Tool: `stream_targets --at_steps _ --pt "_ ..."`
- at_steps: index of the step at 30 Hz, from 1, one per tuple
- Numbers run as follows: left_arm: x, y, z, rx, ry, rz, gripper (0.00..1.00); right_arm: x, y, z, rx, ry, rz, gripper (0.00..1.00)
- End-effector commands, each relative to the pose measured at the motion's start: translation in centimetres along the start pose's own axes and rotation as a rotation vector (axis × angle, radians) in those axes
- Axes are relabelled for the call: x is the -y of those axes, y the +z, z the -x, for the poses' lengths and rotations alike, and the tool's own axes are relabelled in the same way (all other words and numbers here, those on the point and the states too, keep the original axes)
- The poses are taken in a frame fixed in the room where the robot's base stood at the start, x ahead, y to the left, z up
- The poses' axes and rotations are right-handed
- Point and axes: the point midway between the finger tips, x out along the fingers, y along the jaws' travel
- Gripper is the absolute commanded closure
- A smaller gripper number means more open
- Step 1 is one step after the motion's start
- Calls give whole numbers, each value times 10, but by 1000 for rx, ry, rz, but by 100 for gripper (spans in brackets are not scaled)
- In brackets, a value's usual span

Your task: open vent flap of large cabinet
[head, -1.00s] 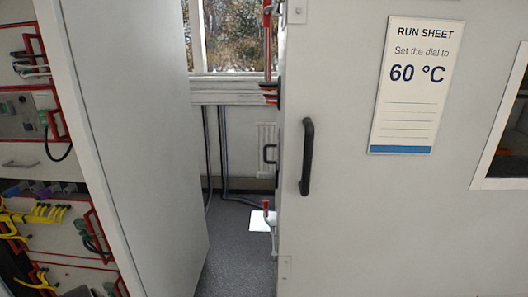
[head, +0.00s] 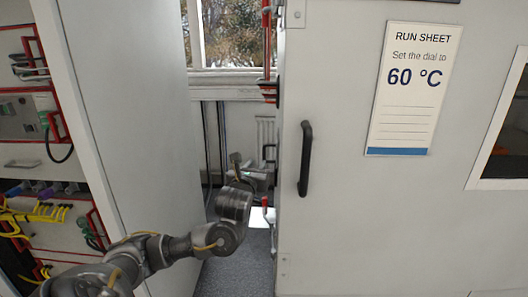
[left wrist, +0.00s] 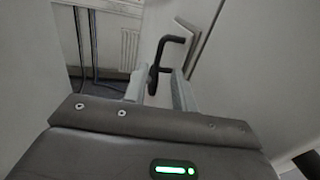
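The large cabinet (head: 340,225) fills the right of the head view, with a black bar handle (head: 305,160) on its front. In the gap to its left, a smaller dark handle (head: 269,153) shows by the cabinet's side edge. In the left wrist view a black bent handle (left wrist: 170,45) stands out from a pale panel (left wrist: 160,22). I cannot tell for certain whether this panel is the vent flap. My left gripper (head: 256,172) reaches into the gap. Its fingers (left wrist: 156,84) are apart, with the handle seen between and beyond them. Contact is not visible. My right gripper is not in view.
A grey cabinet side (head: 135,130) bounds the gap on the left, beside a rack (head: 30,150) with cables. A red pipe (head: 267,45) runs by the cabinet's edge. A window and a radiator (head: 265,130) are behind. Grey floor (head: 235,270) shows in the narrow gap.

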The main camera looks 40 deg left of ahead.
Motion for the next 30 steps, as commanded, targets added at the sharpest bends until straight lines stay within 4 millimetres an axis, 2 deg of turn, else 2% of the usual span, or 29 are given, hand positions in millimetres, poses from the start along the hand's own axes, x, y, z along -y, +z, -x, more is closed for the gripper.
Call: stream_targets --at_steps 7,14,15,17,24,30 --pt "1 1 -4 4 0 -5 73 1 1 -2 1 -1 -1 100" --pt "0 -1 -24 3 2 -2 73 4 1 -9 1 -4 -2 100" --pt "-1 -2 -28 0 2 -2 73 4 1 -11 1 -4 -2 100" --pt "-2 7 -42 1 7 -8 73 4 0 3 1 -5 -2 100" --pt "-1 4 -86 0 3 -4 73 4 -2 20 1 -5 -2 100" --pt "0 2 -104 1 0 -4 73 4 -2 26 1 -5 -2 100"
